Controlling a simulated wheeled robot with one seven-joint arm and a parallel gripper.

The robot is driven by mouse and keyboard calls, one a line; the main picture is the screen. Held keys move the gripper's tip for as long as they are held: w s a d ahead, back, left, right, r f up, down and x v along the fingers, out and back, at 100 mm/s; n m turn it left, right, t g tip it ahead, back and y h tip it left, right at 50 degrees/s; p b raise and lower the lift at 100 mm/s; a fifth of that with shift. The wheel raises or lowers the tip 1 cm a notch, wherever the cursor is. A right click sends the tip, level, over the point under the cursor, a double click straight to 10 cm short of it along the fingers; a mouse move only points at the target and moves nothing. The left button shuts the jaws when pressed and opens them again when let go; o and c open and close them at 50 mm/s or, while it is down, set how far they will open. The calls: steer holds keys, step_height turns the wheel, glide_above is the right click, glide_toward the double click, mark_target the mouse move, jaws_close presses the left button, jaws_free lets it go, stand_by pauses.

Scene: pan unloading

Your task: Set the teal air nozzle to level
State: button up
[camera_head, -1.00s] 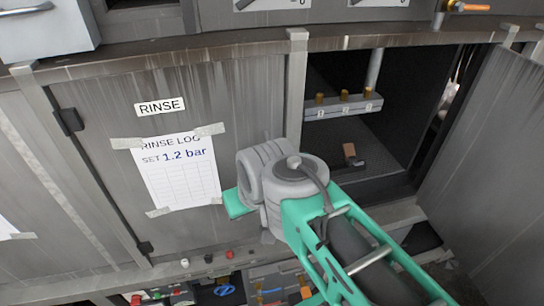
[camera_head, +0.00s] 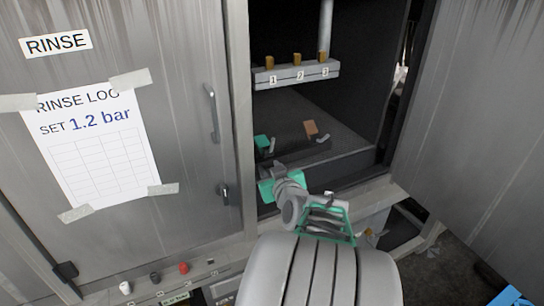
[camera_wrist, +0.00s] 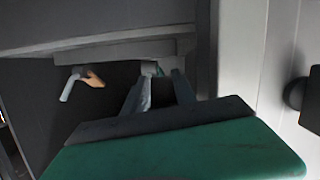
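The teal air nozzle (camera_head: 262,142) is inside the open cabinet, near the left side of its opening. A short grey piece beside its teal part stands tilted; its exact angle is too small to read. My gripper (camera_head: 270,168) is at the cabinet opening, just in front of and below the nozzle. In the wrist view my gripper (camera_wrist: 162,80) has its two dark fingers apart, with nothing clearly held. A small teal and grey part of the nozzle (camera_wrist: 177,73) shows beyond the fingertips, partly hidden by them. I cannot tell whether they touch it.
An orange-brown nozzle (camera_head: 311,129) with a slanting grey piece is to the right of the teal one. A numbered rail (camera_head: 297,73) with brass fittings hangs above. The closed RINSE door (camera_head: 190,150) is at left, the open door (camera_head: 465,130) at right.

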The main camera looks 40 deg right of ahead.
mark_target(273, 144)
step_height(273, 144, up, 4)
steer(key=s+d+m+t+h, duration=0.1)
steer(key=d+m+t+h, duration=0.1)
steer(key=m, duration=0.1)
steer(key=p+x, duration=0.1)
steer(key=x, duration=0.6)
steer(key=shift+w+d+p, duration=0.1)
steer(key=shift+d+p, duration=0.1)
steer(key=shift+p, duration=0.1)
jaws_close()
stand_by(0.8)
